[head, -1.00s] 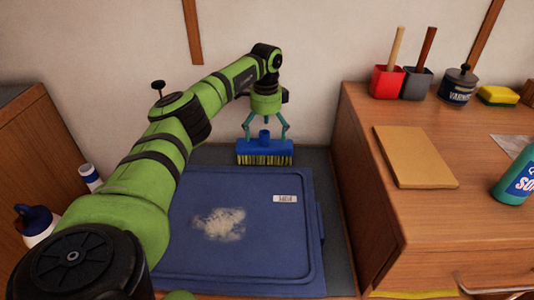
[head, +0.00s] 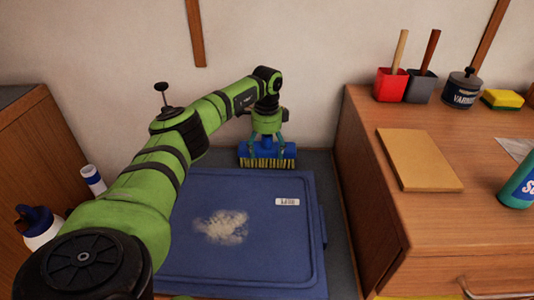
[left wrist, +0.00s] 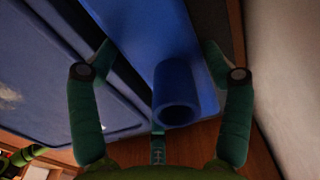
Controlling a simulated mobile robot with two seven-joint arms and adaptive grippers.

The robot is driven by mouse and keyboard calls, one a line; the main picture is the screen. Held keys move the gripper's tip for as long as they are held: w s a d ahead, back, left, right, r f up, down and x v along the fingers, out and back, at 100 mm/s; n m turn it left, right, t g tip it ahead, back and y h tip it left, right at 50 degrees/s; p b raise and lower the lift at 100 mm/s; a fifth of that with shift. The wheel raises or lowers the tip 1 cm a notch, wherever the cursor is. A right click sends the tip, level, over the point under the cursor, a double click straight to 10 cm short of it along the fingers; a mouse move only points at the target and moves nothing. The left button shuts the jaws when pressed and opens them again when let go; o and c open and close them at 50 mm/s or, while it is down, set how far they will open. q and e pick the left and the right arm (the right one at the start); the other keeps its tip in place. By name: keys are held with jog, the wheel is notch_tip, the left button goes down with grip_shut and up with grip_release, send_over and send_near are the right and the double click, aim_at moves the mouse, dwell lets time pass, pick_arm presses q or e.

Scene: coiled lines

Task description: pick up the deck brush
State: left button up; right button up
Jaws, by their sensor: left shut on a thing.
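The deck brush (head: 267,155) has a blue block with yellowish bristles and stands bristles down at the far end of the recess, against the wall behind the blue lid. My left gripper (head: 267,146) has come down over it from above. Its teal fingers sit on either side of the block, shut on it. In the left wrist view, the blue block and its round hollow socket (left wrist: 175,100) lie between the fingers of my left gripper (left wrist: 158,58). No lift off the surface can be seen. My right gripper is not in view.
A blue lid (head: 180,262) with a pale powdery patch (head: 222,226) and a white label (head: 287,202) lies in front. A wooden counter on the right holds a tan board (head: 418,160), red pot (head: 390,86), grey pot (head: 420,88), varnish tin (head: 461,92) and sponge (head: 502,100).

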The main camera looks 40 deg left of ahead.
aim_at(272, 150)
pick_arm(q)
jog(key=shift+r, duration=0.35)
jog(key=r, duration=0.1)
jog(key=d+r, duration=0.1)
jog(key=r, duration=0.1)
jog(key=r+p, duration=0.1)
jog(key=shift+w+d+r, duration=0.15)
jog(key=shift+w+d, duration=0.05)
jog(key=shift+w, duration=0.05)
jog(key=w+d+r, duration=0.2)
jog(key=d+r, duration=0.4)
jog(key=d, duration=0.4)
jog(key=shift+w+p, duration=0.3)
